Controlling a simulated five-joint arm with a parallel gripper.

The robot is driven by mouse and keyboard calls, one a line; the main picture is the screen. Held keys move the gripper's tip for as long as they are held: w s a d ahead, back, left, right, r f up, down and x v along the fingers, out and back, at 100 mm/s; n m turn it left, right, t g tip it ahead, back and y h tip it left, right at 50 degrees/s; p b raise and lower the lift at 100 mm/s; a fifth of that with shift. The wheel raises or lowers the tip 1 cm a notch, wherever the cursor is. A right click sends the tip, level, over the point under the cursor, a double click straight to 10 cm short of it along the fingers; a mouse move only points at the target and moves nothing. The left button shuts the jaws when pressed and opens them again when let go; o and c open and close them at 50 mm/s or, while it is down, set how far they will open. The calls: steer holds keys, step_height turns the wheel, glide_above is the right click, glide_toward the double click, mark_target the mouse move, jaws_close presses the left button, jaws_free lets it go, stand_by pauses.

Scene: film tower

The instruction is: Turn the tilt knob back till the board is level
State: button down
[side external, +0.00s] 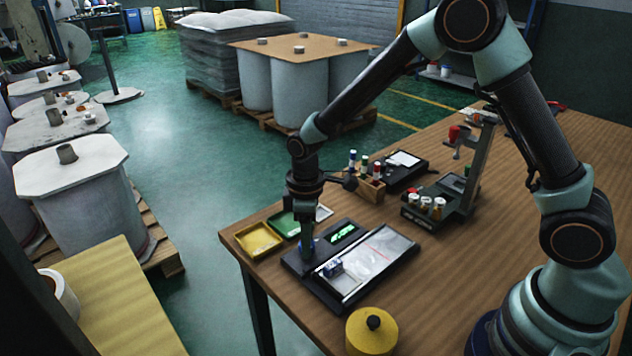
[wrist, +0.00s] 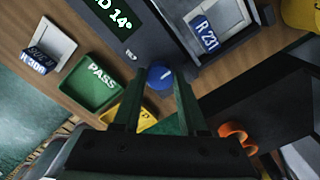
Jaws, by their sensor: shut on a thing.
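The blue tilt knob (wrist: 160,77) sits on the dark tester base, beside the board. In the wrist view my gripper (wrist: 160,80) has one finger on each side of the knob and is shut on it. In the side view my gripper (side external: 306,256) points down at the base's left part, and its fingers mostly hide the knob. The pale board (side external: 372,262) carries a small blue block (side external: 332,268), marked R 221 or similar in the wrist view (wrist: 204,38). The green display (side external: 342,233) ends in "D 14°" in the wrist view (wrist: 120,18), partly cut off.
A yellow tray (side external: 258,239) and a green PASS tray (wrist: 95,82) lie left of the base. A yellow cylinder (side external: 371,333) stands at the front. A wooden rack of bottles (side external: 370,188) and a grey stand (side external: 474,165) are behind. Bare tabletop lies right of the board.

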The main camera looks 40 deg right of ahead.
steer(key=shift+c, duration=2.2)
jaws_free()
steer(key=shift+r, duration=0.1)
step_height(320, 180, up, 12)
steer(key=s+d+r+m+t, duration=0.5)
steer(key=s+d+r+m, duration=0.4)
steer(key=s, duration=0.4)
steer(key=shift+d+t, duration=0.3)
steer(key=shift+d, duration=0.1)
